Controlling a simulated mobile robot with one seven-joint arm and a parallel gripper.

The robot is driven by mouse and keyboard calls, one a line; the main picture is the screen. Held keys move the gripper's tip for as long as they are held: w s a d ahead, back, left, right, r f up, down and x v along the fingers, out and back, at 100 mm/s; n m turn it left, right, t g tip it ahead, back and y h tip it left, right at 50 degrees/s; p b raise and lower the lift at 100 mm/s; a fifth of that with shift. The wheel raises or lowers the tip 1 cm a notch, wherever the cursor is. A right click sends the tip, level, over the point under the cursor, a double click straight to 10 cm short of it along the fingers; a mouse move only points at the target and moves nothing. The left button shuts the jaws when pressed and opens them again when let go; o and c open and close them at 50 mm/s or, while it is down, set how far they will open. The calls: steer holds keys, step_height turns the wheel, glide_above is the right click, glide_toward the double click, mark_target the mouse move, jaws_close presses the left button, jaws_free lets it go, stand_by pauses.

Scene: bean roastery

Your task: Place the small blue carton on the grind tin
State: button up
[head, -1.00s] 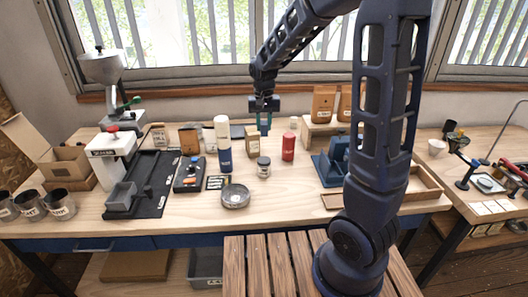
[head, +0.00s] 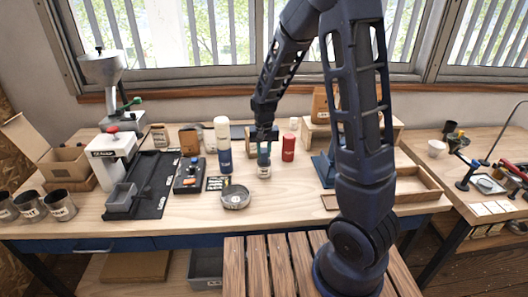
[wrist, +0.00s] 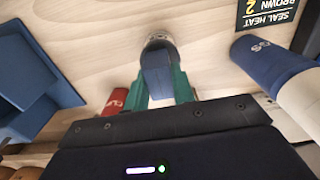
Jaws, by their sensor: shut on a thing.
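My gripper (head: 264,148) points down above the middle of the bench, its green fingers shut on the small blue carton (wrist: 158,76). The carton fills the space between the fingertips in the wrist view. The grind tin (head: 264,172), a short pale tin with a label, stands on the bench directly under the carton in the head view. In the wrist view part of the tin (wrist: 159,40) shows just past the carton's end. The carton hides the tin's top. I cannot tell whether carton and tin touch.
A red tin (head: 288,147) stands close to the right, and a tall blue and white cylinder (head: 224,158) close to the left. A round metal dish (head: 236,197) lies in front left. The bench in front of the grind tin is clear.

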mark_target(264, 150)
steer(key=o, duration=1)
step_height(264, 150, up, 12)
steer(key=s+d+r+t, duration=0.2)
steer(key=s+d+r, duration=0.7)
steer(key=d, duration=0.3)
steer(key=s+d+r+t, duration=0.1)
steer(key=s+d, duration=0.1)
steer(key=s, duration=0.2)
steer(key=s+d+r, duration=0.1)
steer(key=s+d, duration=0.2)
steer(key=s, duration=0.1)
steer(key=s+d+r+t, duration=0.1)
steer(key=s+d, duration=0.2)
steer(key=s, duration=0.2)
steer(key=shift+s+r+t, duration=0.1)
steer(key=shift+t, duration=0.2)
